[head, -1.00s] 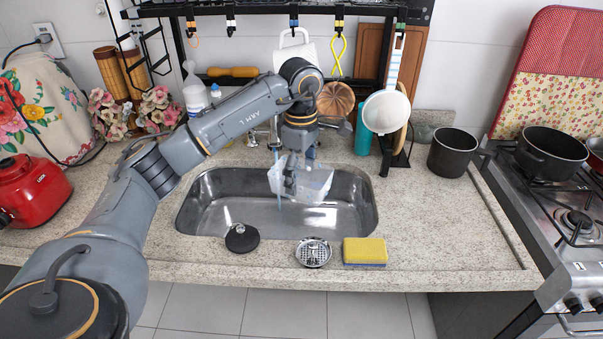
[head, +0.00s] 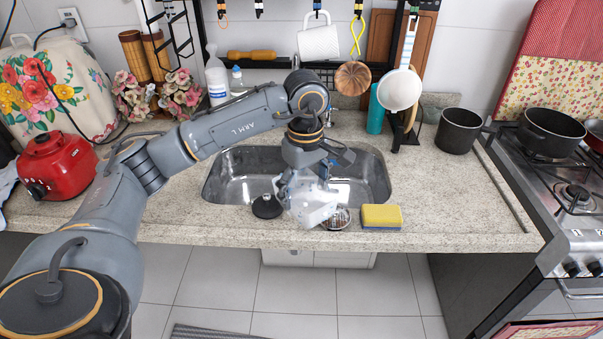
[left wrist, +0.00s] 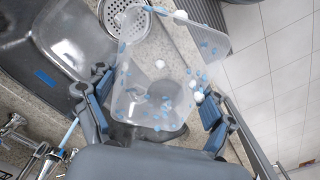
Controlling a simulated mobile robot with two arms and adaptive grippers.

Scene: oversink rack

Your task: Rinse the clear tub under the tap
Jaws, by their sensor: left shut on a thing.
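The clear tub (head: 314,206) is held tilted above the counter's front strip, in front of the sink (head: 226,180). My left gripper (head: 299,183) is shut on it. In the left wrist view the tub (left wrist: 150,92) sits between the two fingers (left wrist: 151,104), with blue drops and white foam-like blobs on its walls. The tap (left wrist: 22,138) shows at the lower left of the left wrist view, with a thin blue streak beside it. In the head view the tap is mostly hidden behind my left arm. My right gripper is out of view.
A black round stopper (head: 266,207), a metal strainer (head: 338,219) and a yellow sponge (head: 381,215) lie along the sink's front edge. The tub partly covers the strainer. A rack with a white mug (head: 318,42) stands behind. The counter at right is clear before the black pot (head: 459,130).

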